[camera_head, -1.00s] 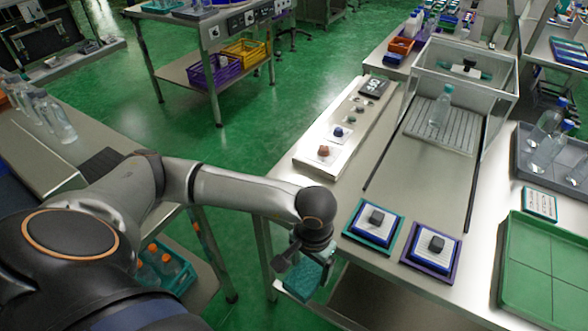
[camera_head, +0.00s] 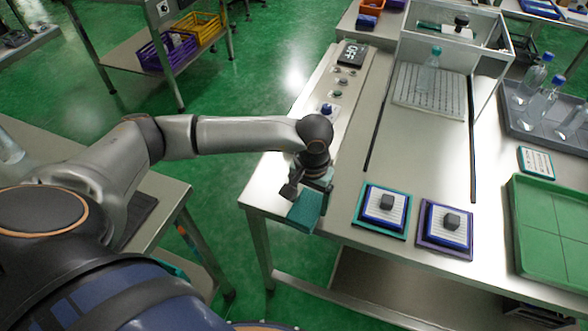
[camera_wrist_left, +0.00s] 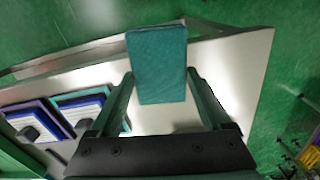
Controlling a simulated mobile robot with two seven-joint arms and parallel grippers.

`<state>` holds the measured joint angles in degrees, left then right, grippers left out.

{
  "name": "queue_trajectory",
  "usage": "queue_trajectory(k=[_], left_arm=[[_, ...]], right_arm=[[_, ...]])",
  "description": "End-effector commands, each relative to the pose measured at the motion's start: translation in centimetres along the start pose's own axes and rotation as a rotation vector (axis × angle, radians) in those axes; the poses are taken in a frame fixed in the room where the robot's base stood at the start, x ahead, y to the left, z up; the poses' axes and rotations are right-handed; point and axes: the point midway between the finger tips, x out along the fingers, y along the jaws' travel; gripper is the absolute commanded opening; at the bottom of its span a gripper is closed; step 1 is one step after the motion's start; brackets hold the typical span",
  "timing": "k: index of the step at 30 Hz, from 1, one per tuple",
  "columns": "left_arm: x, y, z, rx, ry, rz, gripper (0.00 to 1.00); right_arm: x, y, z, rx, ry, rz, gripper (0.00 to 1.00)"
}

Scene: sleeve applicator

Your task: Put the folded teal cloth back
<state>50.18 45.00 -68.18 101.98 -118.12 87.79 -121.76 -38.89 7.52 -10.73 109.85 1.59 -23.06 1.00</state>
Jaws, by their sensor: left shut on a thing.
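The folded teal cloth (camera_head: 304,213) is held in my left gripper (camera_head: 312,188) at the near left corner of the steel table (camera_head: 345,228). In the left wrist view the cloth (camera_wrist_left: 158,65) sits between the two fingers (camera_wrist_left: 160,80) and sticks out past their tips, with the pale table top behind it. My left gripper is shut on it. I cannot tell whether the cloth touches the table. My right gripper is not in view.
To the right of the gripper are two blue pads, one on a teal mat (camera_head: 361,228) and one on a purple mat (camera_head: 428,252). A green tray (camera_head: 550,232) lies farther right. A clear-walled box (camera_head: 450,55) and a button panel (camera_head: 338,100) are behind.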

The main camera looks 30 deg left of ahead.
Motion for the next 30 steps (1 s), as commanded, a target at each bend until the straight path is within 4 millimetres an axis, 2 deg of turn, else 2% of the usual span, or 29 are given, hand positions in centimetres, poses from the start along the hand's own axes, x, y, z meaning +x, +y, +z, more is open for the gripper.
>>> queue_trajectory(k=[1,6,9,15,21,30], left_arm=[[0.7,-0.1,-2.4,-0.036,0.005,0.002,0.29],[0.0,-0.7,-8.8,-0.142,0.005,0.005,0.29],[-0.8,-1.0,-12.0,-0.206,0.006,0.005,0.29],[-3.4,-1.4,-17.1,-0.332,0.006,0.005,0.29],[-6.4,-1.6,-20.0,-0.441,0.005,0.002,0.29],[-8.9,-1.7,-21.0,-0.518,0.000,0.000,0.29]], right_arm=[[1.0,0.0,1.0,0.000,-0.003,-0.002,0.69],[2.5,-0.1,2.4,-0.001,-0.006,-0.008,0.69],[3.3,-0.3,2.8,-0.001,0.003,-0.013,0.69],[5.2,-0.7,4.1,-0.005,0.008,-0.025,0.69],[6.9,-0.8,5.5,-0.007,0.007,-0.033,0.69],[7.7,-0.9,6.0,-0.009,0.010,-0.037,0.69]])
